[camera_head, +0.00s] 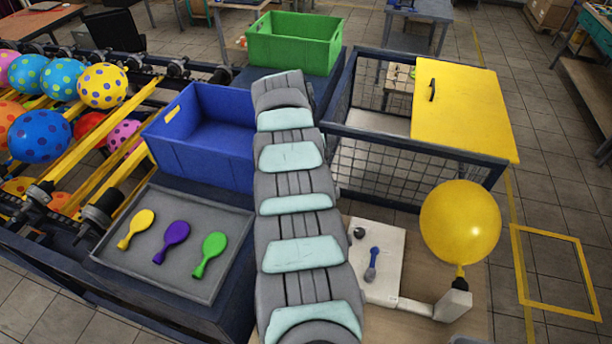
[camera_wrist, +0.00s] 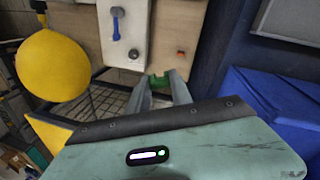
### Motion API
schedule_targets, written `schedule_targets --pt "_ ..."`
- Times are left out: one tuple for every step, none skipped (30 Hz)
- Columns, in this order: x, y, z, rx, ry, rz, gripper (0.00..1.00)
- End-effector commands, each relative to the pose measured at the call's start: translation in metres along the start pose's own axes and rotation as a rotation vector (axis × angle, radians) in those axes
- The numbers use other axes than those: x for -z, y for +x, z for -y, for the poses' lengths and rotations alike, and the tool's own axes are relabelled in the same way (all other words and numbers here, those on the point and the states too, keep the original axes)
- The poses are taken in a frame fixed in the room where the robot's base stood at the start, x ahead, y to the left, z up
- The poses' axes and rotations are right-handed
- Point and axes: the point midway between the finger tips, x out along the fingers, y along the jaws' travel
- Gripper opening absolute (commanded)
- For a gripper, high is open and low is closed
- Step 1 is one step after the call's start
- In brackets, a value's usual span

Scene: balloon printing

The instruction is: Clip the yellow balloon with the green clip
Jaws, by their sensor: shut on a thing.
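The inflated yellow balloon (camera_head: 460,222) stands upright on a white nozzle arm (camera_head: 452,304) at the right in the head view. It shows at the left in the wrist view (camera_wrist: 52,65). My gripper (camera_wrist: 160,77) is shut on the green clip (camera_wrist: 158,83), which shows between the fingertips in the wrist view. The held clip is apart from the balloon, to its right in that view. In the head view my arm hides the gripper and clip.
The white device plate (camera_head: 378,250) carries a blue lever (camera_head: 372,262) and a dark knob. A grey tray (camera_head: 120,268) holds flat yellow, purple and green balloons. A blue bin (camera_head: 205,150), a green bin (camera_head: 293,45) and a mesh cage with a yellow lid (camera_head: 465,110) stand around my arm.

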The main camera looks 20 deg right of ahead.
Motion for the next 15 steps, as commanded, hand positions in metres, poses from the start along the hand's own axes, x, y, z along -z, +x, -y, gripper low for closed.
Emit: schedule_targets --pt "-0.001 0.002 -0.004 -0.001 0.006 0.002 0.0" --pt "-0.001 0.005 -0.008 -0.001 0.012 0.003 0.0" --pt "-0.001 0.008 -0.012 -0.002 0.018 0.005 0.0" --pt "-0.002 0.01 -0.016 -0.003 0.023 0.006 0.0" --pt "-0.001 0.012 -0.02 -0.005 0.027 0.005 0.0" --pt "-0.001 0.013 -0.024 -0.006 0.031 0.004 0.0" --pt "-0.001 0.015 -0.026 -0.007 0.034 0.006 0.0" --pt "-0.001 0.017 -0.029 -0.007 0.037 0.008 0.0" --pt "-0.002 0.02 -0.031 -0.008 0.039 0.011 0.0" --pt "-0.003 0.022 -0.034 -0.009 0.043 0.013 0.0" --pt "-0.003 0.024 -0.037 -0.01 0.046 0.014 0.0" --pt "-0.003 0.025 -0.041 -0.011 0.051 0.013 0.0" --pt "-0.003 0.026 -0.043 -0.012 0.054 0.013 0.0" --pt "-0.003 0.027 -0.045 -0.013 0.057 0.012 0.0" --pt "-0.004 0.029 -0.049 -0.014 0.061 0.013 0.0"
